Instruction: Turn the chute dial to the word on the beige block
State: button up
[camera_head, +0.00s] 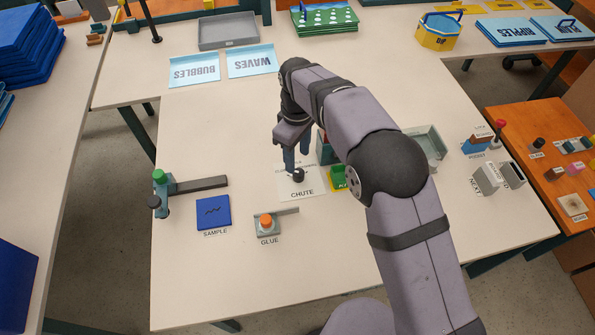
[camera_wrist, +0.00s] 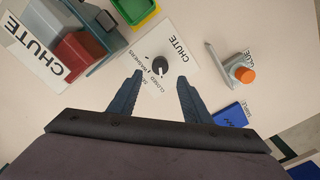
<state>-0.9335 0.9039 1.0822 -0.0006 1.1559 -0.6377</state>
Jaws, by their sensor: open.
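The chute dial (camera_wrist: 159,64) is a round black knob on a white card (camera_wrist: 186,62) marked CHUTE. In the wrist view, small words beside the knob include CLOSED and WASHERS; others are cut off or too small to read. A small pale mark shows on the knob's lower edge, on the side toward my gripper (camera_wrist: 160,78). My gripper is open, with its fingertips just short of the knob and to either side of it. In the head view, my gripper (camera_head: 297,158) is over the card, beside the dial (camera_head: 297,175). I cannot pick out a beige block with certainty.
A green tray (camera_wrist: 139,12) and a red and grey chute unit (camera_wrist: 84,52) stand left of the dial in the wrist view. The orange-capped glue (camera_head: 266,222) and blue sample square (camera_head: 213,211) lie nearby. The front of the table is clear.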

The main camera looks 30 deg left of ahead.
aim_at(298, 172)
jog(key=shift+f+p, duration=0.8)
jog(key=shift+f, duration=2.8)
jog(key=c, duration=1)
